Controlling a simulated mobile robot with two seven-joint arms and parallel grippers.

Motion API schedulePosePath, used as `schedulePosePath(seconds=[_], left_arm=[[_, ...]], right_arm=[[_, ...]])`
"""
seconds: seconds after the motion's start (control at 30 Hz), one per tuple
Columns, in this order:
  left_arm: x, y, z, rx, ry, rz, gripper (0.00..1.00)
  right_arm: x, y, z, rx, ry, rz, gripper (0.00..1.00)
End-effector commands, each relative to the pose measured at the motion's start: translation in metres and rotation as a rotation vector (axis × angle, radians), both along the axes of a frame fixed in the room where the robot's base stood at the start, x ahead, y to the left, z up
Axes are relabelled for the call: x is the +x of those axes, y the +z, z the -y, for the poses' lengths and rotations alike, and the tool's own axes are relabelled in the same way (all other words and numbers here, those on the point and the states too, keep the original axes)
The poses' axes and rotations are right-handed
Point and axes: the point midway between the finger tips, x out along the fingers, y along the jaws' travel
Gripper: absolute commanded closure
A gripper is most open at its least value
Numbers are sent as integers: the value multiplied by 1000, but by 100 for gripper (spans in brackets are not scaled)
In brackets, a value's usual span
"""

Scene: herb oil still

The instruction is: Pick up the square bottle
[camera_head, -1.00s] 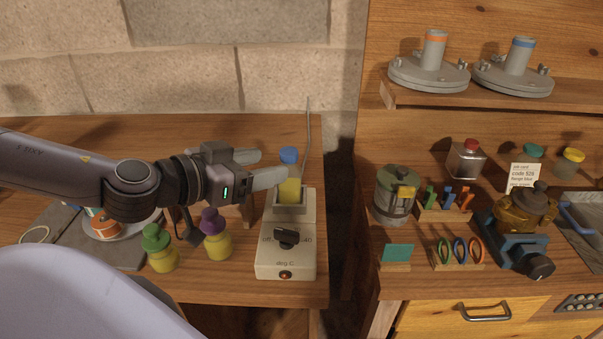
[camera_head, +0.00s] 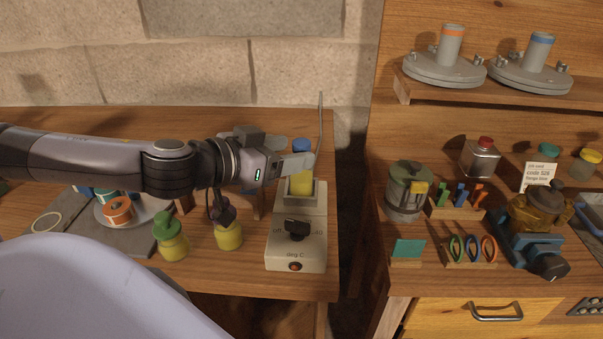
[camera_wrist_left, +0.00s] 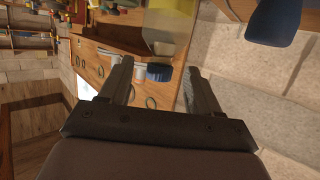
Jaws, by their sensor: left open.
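The square bottle (camera_head: 301,185), with yellow contents and a blue cap, stands upright in the square well of the heater (camera_head: 297,240). My left gripper (camera_head: 298,157) is open at the bottle; one finger crosses in front of its upper body, below the cap. The far finger is mostly hidden. In the left wrist view the open fingers (camera_wrist_left: 158,80) show nothing held between them. My right gripper is not in view.
A green-capped yellow bottle (camera_head: 172,240) and a purple-capped one (camera_head: 229,236) stand left of the heater, the latter close under my left wrist. A thin upright rod (camera_head: 320,125) rises behind the heater. A gap separates this table from the right bench (camera_head: 420,275).

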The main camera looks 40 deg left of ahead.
Motion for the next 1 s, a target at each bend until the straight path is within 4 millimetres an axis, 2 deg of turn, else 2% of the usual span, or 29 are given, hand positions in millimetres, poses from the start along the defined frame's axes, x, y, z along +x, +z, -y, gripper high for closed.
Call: schedulePosePath(seconds=[0.03, 0.43, 0.5, 0.67, 1.0], left_arm=[[3, -4, 0, -5, 5, 4, 37], [15, -6, 3, -6, 2, 2, 37], [20, -1, 2, -7, 6, 3, 37], [30, -4, 4, -4, 5, 3, 37], [34, -9, 8, 1, 1, -1, 37]], right_arm=[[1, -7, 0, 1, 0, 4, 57], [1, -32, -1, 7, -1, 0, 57], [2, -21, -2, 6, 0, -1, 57], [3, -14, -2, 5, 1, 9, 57], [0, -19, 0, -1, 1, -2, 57]])
